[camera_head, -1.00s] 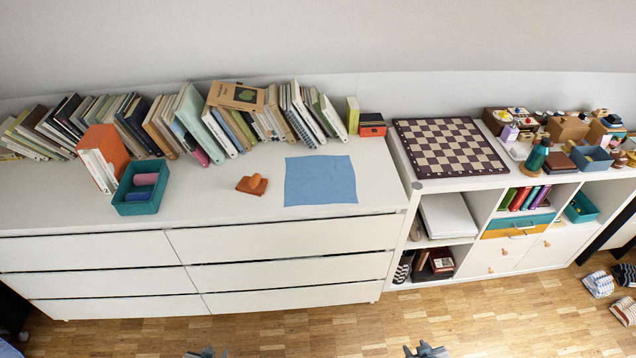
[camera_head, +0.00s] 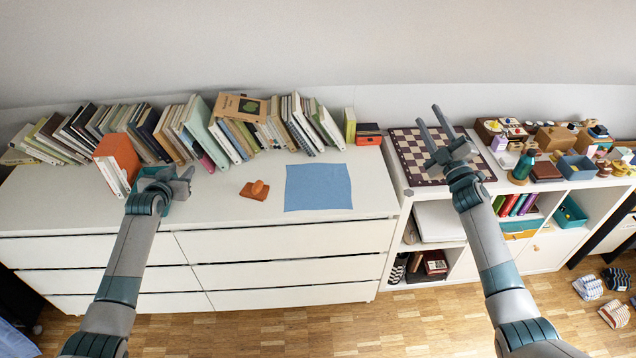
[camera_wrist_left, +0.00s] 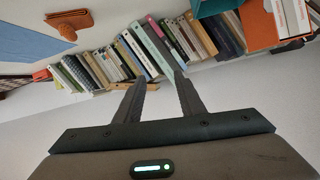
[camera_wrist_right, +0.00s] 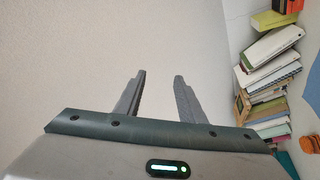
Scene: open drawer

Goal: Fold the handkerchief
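The blue handkerchief (camera_head: 318,187) lies flat and spread out on the white dresser top, right of its middle. A corner of the handkerchief (camera_wrist_left: 30,42) shows at the upper left of the left wrist view. My left gripper (camera_head: 176,172) is in front of the teal box, left of the handkerchief. Its two fingers (camera_wrist_left: 160,82) stand apart with nothing between them. My right gripper (camera_head: 433,124) is raised in front of the chessboard, right of the handkerchief. Its fingers (camera_wrist_right: 157,80) are apart and empty. Neither gripper touches the handkerchief.
The teal box (camera_head: 153,176) is partly hidden by my left gripper. A row of books (camera_head: 222,132) lines the back. A chessboard (camera_head: 408,150) lies on the right shelf unit.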

